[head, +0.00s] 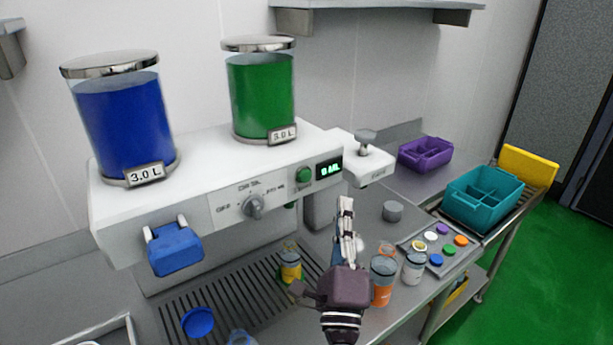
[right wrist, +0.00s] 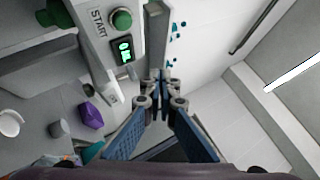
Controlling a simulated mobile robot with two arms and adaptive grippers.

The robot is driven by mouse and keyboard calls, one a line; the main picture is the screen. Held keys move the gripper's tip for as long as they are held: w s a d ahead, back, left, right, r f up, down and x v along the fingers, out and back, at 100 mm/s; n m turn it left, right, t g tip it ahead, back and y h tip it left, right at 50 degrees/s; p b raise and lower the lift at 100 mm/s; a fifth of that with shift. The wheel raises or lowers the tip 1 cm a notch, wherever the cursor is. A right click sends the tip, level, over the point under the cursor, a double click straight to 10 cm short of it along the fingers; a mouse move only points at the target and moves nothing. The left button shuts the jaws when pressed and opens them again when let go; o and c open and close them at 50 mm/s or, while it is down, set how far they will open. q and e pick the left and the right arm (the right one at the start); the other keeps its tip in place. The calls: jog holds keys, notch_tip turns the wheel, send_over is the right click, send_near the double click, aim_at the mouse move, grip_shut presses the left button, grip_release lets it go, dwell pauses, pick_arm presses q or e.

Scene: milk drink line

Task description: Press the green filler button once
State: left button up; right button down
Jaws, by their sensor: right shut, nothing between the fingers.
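The green filler button (head: 304,175) is round and sits on the front panel of the white filling machine (head: 225,205), just left of a small lit display (head: 329,169). In the right wrist view the green button (right wrist: 121,19) shows at the top beside the word START, clear of the fingers. My right gripper (head: 346,204) is shut and empty. It points up in front of the machine, below and to the right of the button, not touching it. Its closed fingertips (right wrist: 160,84) also show in the right wrist view. My left gripper is not in view.
A blue tank (head: 124,120) and a green tank (head: 262,98) stand on the machine. A selector knob (head: 254,206) and a blue lever (head: 176,249) are left of the button. Jars, including an orange one (head: 382,282), stand near my right gripper. A teal crate (head: 470,212) is farther right.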

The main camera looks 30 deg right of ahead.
aim_at(305, 176)
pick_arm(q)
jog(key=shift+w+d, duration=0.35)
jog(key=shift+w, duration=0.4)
pick_arm(e)
jog(key=w, duration=0.9)
jog(key=shift+a, duration=0.3)
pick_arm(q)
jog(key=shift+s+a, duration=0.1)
pick_arm(e)
jog(key=shift+w, duration=0.15)
jog(key=shift+w, duration=0.25)
jog(key=shift+w+a, duration=0.1)
jog(key=shift+w, duration=0.35)
dwell(0.9)
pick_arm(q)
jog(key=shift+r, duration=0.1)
pick_arm(e)
jog(key=shift+s, duration=0.2)
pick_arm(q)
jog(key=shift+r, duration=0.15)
pick_arm(e)
jog(key=shift+s, duration=0.7)
